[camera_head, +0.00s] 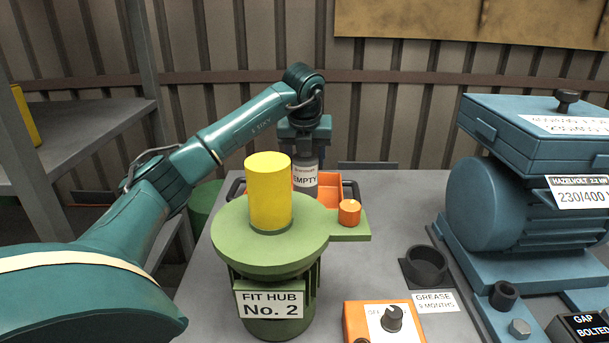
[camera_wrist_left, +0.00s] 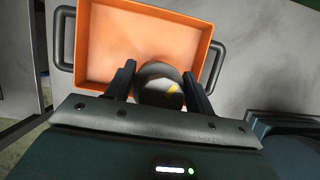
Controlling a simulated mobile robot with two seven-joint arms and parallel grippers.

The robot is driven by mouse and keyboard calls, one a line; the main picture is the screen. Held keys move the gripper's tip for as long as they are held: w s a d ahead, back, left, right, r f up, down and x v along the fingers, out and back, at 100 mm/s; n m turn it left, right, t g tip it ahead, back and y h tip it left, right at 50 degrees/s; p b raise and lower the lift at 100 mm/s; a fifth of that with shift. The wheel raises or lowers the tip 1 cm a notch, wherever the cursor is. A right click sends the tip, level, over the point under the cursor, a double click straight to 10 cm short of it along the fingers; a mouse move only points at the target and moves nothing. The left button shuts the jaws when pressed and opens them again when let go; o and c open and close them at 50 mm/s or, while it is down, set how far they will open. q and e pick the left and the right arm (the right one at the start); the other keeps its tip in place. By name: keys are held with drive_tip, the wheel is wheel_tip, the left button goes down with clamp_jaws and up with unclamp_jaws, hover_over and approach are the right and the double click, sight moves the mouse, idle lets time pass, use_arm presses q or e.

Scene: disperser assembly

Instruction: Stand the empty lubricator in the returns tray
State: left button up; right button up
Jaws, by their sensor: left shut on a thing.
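A dark grey lubricator with a white label reading EMPTY (camera_head: 304,177) is upright in my left gripper (camera_head: 304,142). In the left wrist view the left gripper (camera_wrist_left: 161,88) is shut on the lubricator (camera_wrist_left: 158,93), which shows from above as a round dark body. The orange returns tray (camera_wrist_left: 146,22) lies below it with black side handles. The lubricator overlaps the tray's near part in that view; whether its base touches the tray floor I cannot tell. In the head view the tray (camera_head: 328,195) is mostly hidden behind the green hub. My right gripper is not in view.
A yellow cylinder (camera_head: 270,190) stands on the green FIT HUB No. 2 (camera_head: 270,258) in front of the tray. An orange cap (camera_head: 349,212) sits on its side plate. A black ring holder (camera_head: 426,265), an orange switch box (camera_head: 384,321) and a blue motor (camera_head: 495,205) stand to the right.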

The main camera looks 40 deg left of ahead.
use_arm(q)
drive_tip(key=shift+f, duration=1.8)
drive_tip(key=shift+f, duration=0.1)
drive_tip(key=o, duration=1.4)
drive_tip(key=v, duration=1.2)
